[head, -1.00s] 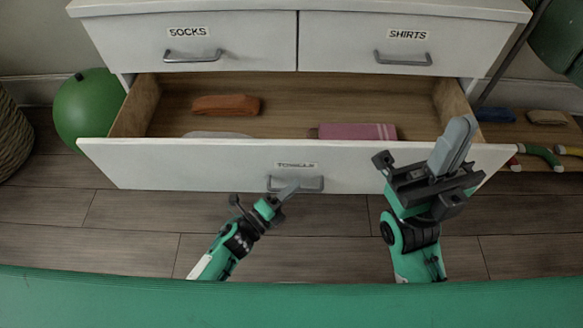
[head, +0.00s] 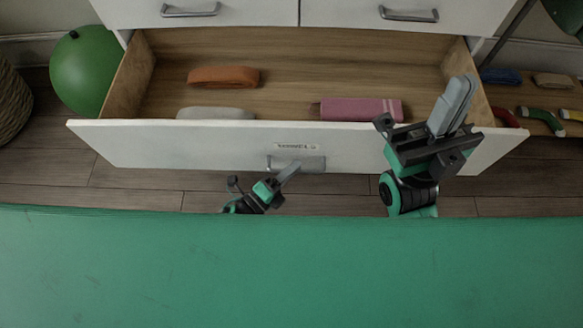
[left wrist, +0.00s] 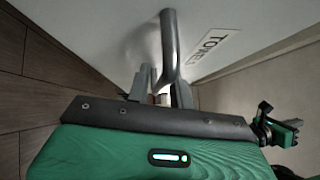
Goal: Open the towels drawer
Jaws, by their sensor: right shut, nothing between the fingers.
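The towels drawer (head: 220,143) is a wide white drawer, pulled well out with its inside in view. Its label shows as TOWE in the left wrist view (left wrist: 212,50). Its grey bar handle (head: 313,164) is on the front; it also shows in the left wrist view (left wrist: 170,45). My left gripper (head: 287,175) is at the handle's left part, its fingers on either side of the bar and shut on it. My right gripper (head: 453,104) is shut and empty, raised in front of the drawer's right part.
Inside lie an orange rolled towel (head: 223,77), a grey one (head: 215,113) and a pink one (head: 361,110). Two shut drawers with handles are above. A green ball (head: 85,72) and a basket (head: 12,105) stand at left. Several small items lie at right.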

